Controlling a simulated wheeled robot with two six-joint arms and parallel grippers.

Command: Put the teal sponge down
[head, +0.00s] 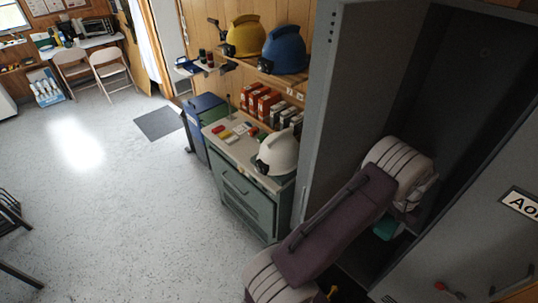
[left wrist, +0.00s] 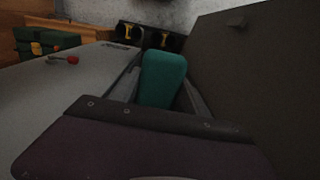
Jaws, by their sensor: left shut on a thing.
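The teal sponge (head: 386,228) shows in the head view below the end of my left arm, inside the open grey locker (head: 345,85). In the left wrist view the sponge (left wrist: 163,78) stands out between the two grey fingers. My left gripper (left wrist: 162,92) is shut on it. In the head view my left gripper (head: 398,218) is mostly hidden behind my own padded arm. I cannot tell whether the sponge touches any surface of the locker. My right gripper is not in view.
The locker's walls stand close around my arm. The wrist view shows dark items with yellow marks (left wrist: 150,37) and a green box (left wrist: 46,41) beyond the sponge. A green cabinet (head: 245,195) with a white helmet (head: 278,153) stands left of the locker.

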